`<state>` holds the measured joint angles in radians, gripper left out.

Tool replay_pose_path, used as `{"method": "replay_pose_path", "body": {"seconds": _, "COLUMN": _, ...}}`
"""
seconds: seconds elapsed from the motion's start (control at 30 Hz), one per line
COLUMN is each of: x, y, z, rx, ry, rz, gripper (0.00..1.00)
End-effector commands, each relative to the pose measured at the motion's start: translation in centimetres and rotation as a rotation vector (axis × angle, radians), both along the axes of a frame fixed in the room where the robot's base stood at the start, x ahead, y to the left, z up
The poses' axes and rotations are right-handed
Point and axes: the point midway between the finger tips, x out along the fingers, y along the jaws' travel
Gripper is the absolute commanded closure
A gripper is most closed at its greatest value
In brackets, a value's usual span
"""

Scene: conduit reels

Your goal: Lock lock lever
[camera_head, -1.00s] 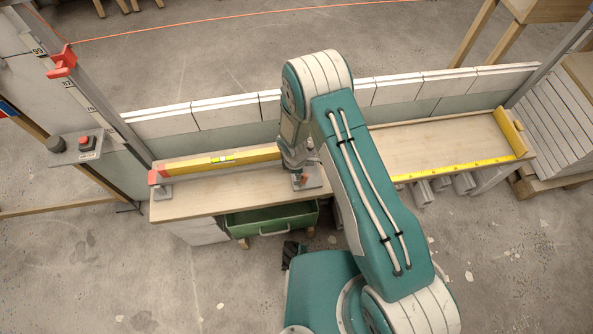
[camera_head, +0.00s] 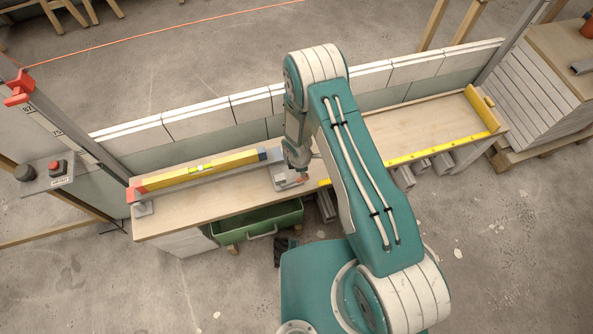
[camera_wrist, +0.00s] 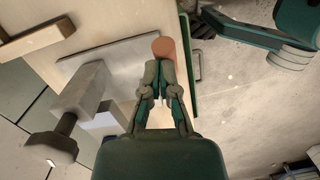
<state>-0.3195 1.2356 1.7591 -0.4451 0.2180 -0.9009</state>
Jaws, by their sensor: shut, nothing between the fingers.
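The lock lever shows as an orange-brown rounded grip in the wrist view (camera_wrist: 164,47), just beyond my fingertips. My arm partly hides this fixture in the head view (camera_head: 284,183).
The fixture stands on a wooden bench (camera_head: 225,195). A yellow spirit level (camera_head: 195,170) lies to the left, and a yellow ruler (camera_head: 420,152) edges the bench to the right. A green drawer (camera_head: 258,222) is open below. A white block wall (camera_head: 200,113) stands behind.

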Motion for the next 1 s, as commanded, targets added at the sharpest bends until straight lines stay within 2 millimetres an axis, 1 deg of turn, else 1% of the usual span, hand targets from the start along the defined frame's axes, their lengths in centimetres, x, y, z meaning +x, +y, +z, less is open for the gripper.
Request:
{"method": "replay_pose_path", "body": {"seconds": 0.13, "x": 0.1, "y": -0.7, "z": -0.9, "rx": 0.0, "ry": 0.001, "rz": -0.002, "gripper": 1.0}}
{"method": "replay_pose_path", "body": {"seconds": 0.5, "x": 0.4, "y": -1.6, "z": -2.2, "rx": 0.0, "ry": 0.003, "rz": -0.002, "gripper": 1.0}}
{"method": "replay_pose_path", "body": {"seconds": 1.0, "x": 0.2, "y": -1.9, "z": -2.6, "rx": -0.001, "ry": 0.007, "rz": -0.004, "gripper": 1.0}}
